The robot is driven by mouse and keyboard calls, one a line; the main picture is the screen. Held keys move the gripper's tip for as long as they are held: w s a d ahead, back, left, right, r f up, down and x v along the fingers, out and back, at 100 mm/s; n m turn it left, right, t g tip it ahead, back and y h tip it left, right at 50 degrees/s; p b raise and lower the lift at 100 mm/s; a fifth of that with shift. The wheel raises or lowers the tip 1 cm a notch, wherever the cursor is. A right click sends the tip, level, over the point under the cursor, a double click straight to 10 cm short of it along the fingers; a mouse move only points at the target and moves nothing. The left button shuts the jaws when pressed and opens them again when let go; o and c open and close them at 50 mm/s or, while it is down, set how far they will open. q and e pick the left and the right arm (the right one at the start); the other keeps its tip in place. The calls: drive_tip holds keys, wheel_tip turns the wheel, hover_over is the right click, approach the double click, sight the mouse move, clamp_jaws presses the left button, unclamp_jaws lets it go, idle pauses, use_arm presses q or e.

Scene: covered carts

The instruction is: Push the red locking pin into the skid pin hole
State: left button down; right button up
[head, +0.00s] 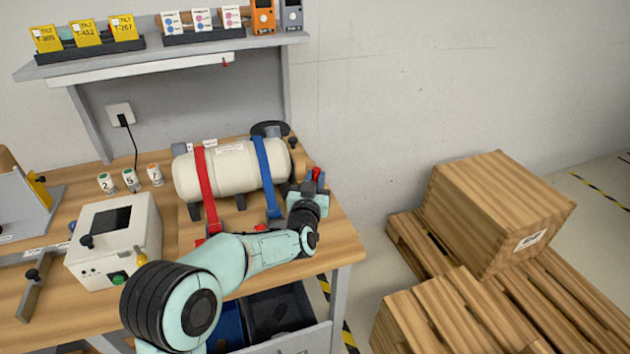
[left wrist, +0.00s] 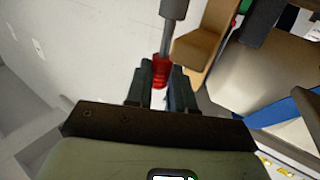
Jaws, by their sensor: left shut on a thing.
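My left gripper (head: 316,186) is at the right end of the bench, just beside the right end of the cream tank (head: 235,170). In the left wrist view its fingers (left wrist: 162,84) are shut on the red locking pin (left wrist: 160,69). A grey rod (left wrist: 168,40) runs on from the red part to a wider grey cylinder. A tan bracket (left wrist: 207,42) stands close beside the rod. Red also shows at the fingertips in the head view. I cannot make out the skid pin hole. My right gripper is not in view.
A red strap (head: 205,185) and a blue strap (head: 267,178) cross the tank. A white box with a dark screen (head: 115,242) and several small numbered containers stand to the left. A shelf (head: 180,50) hangs above. Wooden crates (head: 500,212) and pallets stand right of the bench.

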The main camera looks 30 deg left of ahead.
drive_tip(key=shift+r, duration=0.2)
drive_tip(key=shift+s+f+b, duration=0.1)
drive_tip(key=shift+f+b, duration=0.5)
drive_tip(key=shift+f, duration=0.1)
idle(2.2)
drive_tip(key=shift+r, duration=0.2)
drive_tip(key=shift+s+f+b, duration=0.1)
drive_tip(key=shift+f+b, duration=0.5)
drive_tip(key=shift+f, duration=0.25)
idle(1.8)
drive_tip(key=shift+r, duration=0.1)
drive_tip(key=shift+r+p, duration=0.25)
drive_tip(key=shift+p, duration=0.1)
idle(0.4)
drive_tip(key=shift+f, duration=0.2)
idle(1.0)
